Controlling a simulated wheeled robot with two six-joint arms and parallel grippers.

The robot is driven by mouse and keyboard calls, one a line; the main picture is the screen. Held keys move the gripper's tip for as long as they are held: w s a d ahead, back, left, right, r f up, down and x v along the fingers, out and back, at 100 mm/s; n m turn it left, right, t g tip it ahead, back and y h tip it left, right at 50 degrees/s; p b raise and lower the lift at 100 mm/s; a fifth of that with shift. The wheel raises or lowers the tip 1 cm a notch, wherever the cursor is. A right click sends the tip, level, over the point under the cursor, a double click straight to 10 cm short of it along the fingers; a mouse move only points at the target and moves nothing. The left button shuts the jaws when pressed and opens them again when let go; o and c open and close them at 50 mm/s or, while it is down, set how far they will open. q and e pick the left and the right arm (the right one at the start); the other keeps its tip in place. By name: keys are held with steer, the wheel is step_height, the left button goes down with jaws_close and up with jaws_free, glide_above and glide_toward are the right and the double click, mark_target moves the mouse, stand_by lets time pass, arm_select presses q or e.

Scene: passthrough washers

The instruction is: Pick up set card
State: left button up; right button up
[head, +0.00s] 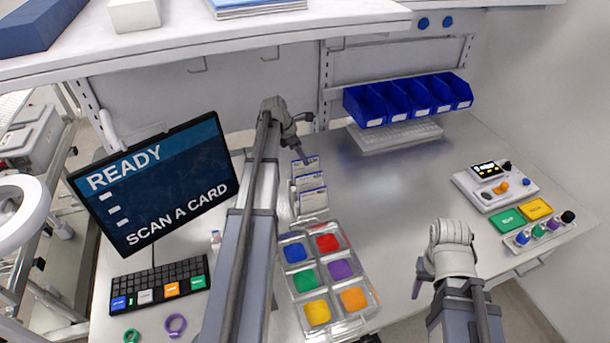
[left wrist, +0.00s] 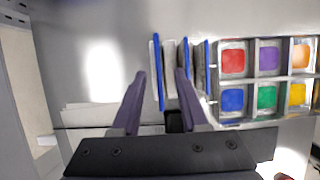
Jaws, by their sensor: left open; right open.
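Several white set cards with blue edges (head: 313,200) stand in a row in a holder behind the color tray. In the left wrist view, their thin edges show, and the leftmost card (left wrist: 156,60) lies between the fingertips of my left gripper (left wrist: 161,72). My left gripper also shows in the head view (head: 303,155) at the far end of the card row. It is open, with nothing gripped. My right gripper (head: 420,280) is open and empty, low over the table to the right of the tray.
A clear tray (head: 338,322) holds several colored blocks. A monitor (head: 150,185) reads "READY, SCAN A CARD", with a keyboard (head: 160,285) below. Blue bins (head: 410,100) hang at the back. A small device (head: 494,185) stands at right. The table's middle is clear.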

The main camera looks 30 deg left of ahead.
mark_target(308, 169)
arm_select(q)
steer(key=shift+b+x, duration=0.85)
steer(key=shift+w+d+f+b, duration=0.1)
steer(key=shift+d+f+b, duration=0.05)
steer(key=shift+f+b, duration=0.3)
steer(key=b+x, duration=0.4)
steer(key=shift+a+f, duration=0.3)
steer(key=shift+f, duration=0.1)
steer(key=shift+d+f+b, duration=0.1)
steer(key=shift+f+b, duration=0.2)
steer(key=shift+b, duration=0.2)
steer(key=shift+r, duration=0.1)
jaws_close()
